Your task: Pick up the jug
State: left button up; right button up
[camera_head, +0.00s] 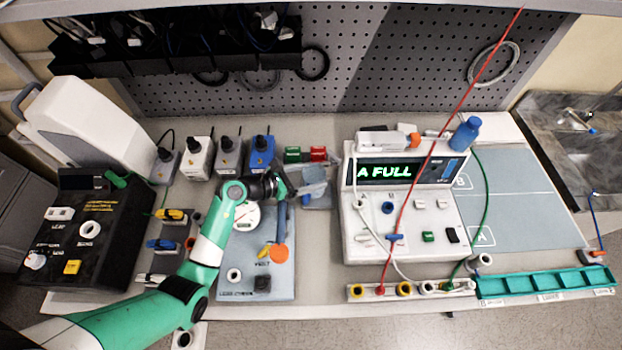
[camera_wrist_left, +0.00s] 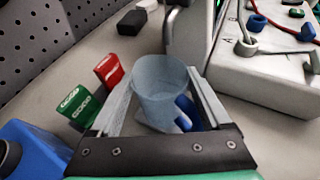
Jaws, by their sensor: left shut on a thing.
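The jug (camera_wrist_left: 160,88) is a pale grey-blue, open-topped vessel with a darker blue handle (camera_wrist_left: 187,112) on its right side in the left wrist view. In the head view the jug (camera_head: 313,176) is small and partly covered by my gripper, near the back middle of the bench. My left gripper (camera_head: 298,188) is shut on the jug, with one finger on each side of it in the left wrist view. The jug looks upright; I cannot tell whether its base touches the surface. My right gripper does not show.
Red (camera_head: 318,153) and green (camera_head: 292,154) blocks stand behind the jug. A blue device (camera_head: 261,152) stands to the left. A white pump with an "A FULL" display (camera_head: 400,205) stands close on the right. A grey-blue panel (camera_head: 245,278) lies below my left arm.

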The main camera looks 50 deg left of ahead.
pick_arm(q)
jog(key=shift+s+d+r, duration=0.15)
jog(key=shift+d+r, duration=0.05)
jog(key=shift+r, duration=0.2)
jog(key=s+d+r+p, duration=0.6)
jog(key=s+d+r, duration=0.1)
jog(key=s+d, duration=0.2)
jog(key=shift+d, duration=0.5)
